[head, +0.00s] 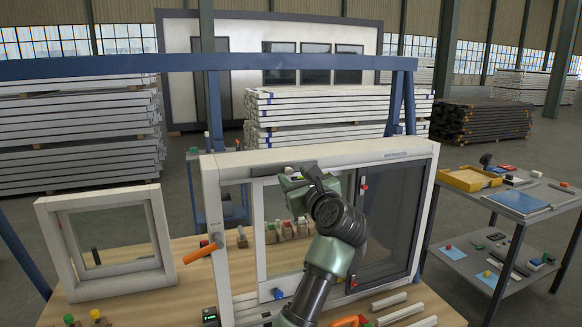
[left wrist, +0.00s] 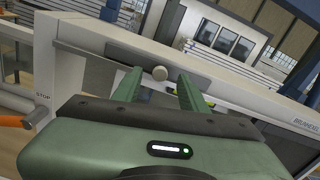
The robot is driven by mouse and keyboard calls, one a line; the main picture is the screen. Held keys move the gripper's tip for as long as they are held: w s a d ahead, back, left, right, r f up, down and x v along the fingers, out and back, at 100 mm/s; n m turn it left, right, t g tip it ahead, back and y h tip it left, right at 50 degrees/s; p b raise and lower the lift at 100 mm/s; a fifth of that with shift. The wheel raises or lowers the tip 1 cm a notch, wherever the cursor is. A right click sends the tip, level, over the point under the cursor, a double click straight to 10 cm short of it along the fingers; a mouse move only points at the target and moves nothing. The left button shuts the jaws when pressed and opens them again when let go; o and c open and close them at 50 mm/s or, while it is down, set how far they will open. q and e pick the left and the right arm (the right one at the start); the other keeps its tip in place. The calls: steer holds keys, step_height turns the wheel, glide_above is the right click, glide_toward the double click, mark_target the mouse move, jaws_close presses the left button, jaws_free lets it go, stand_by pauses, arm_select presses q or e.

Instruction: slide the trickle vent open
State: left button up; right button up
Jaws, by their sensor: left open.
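The trickle vent is a dark grey bar (left wrist: 95,60) along the top rail of the white window frame (head: 212,222). A round pale knob (left wrist: 160,73) shows on it in the left wrist view. My left gripper (left wrist: 158,80) is open, with one green finger on each side of the knob. I cannot tell whether the fingers touch it. In the head view my left gripper (head: 302,178) is at the top rail and hides part of the vent and the knob. My right gripper is not in view.
The frame stands on a wooden bench with an orange handle (head: 203,248) at its left and a dark sash (head: 389,222) at its right. A smaller white window (head: 110,240) stands left. A grey cart (head: 520,205) with trays stands right.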

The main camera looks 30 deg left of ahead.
mark_target(290, 172)
arm_select(q)
steer(key=shift+p+x, duration=0.4)
steer(key=shift+x, duration=1.1)
jaws_close()
